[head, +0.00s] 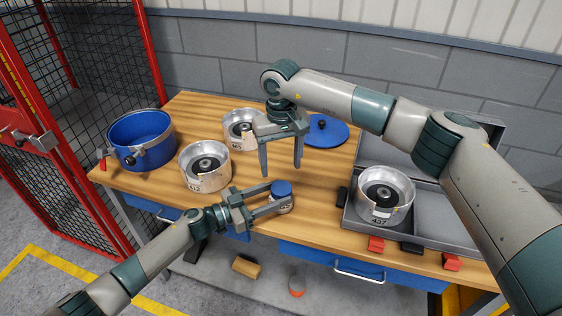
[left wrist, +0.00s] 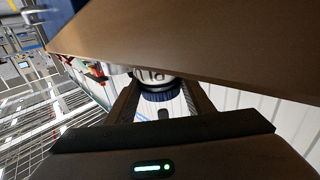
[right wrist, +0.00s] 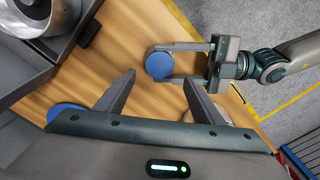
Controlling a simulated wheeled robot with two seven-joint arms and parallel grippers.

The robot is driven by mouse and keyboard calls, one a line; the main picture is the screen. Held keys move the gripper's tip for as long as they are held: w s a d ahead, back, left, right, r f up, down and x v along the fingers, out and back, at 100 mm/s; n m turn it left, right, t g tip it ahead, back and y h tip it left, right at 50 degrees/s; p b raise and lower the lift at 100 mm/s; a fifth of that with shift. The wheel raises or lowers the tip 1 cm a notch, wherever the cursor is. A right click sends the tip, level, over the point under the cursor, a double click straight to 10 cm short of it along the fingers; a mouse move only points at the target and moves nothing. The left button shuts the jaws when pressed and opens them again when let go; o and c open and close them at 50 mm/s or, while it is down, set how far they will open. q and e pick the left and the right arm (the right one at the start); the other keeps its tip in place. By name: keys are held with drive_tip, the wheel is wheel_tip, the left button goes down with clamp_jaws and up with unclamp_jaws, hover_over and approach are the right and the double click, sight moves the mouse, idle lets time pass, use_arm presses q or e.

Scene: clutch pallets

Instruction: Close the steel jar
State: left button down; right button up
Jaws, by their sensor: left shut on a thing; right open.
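The small steel jar (head: 285,206) stands at the front edge of the table, with a round blue lid (head: 281,188) on its top. Whether the lid is tight I cannot tell. My left gripper (head: 277,199) is shut on the jar from the left, with a finger on either side. The left wrist view shows the jar (left wrist: 150,76) and its dark blue lid (left wrist: 158,95) between the fingers. My right gripper (head: 281,169) is open and empty, pointing down above the table behind the jar. In the right wrist view the lid (right wrist: 158,65) lies beyond the right fingertips, apart from them.
Steel clutch housings (head: 205,166) and a blue pot (head: 141,138) stand on the left of the table. A large blue disc (head: 326,132) lies at the back. An open grey case (head: 434,212) holding another housing (head: 384,194) is on the right. Bare wood lies around the jar.

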sight(281, 187)
drive_tip(key=shift+n, duration=0.8)
drive_tip(key=shift+w+f, duration=0.1)
drive_tip(key=shift+f, duration=3.85)
drive_tip(key=c, duration=1.1)
drive_tip(key=m, duration=0.3)
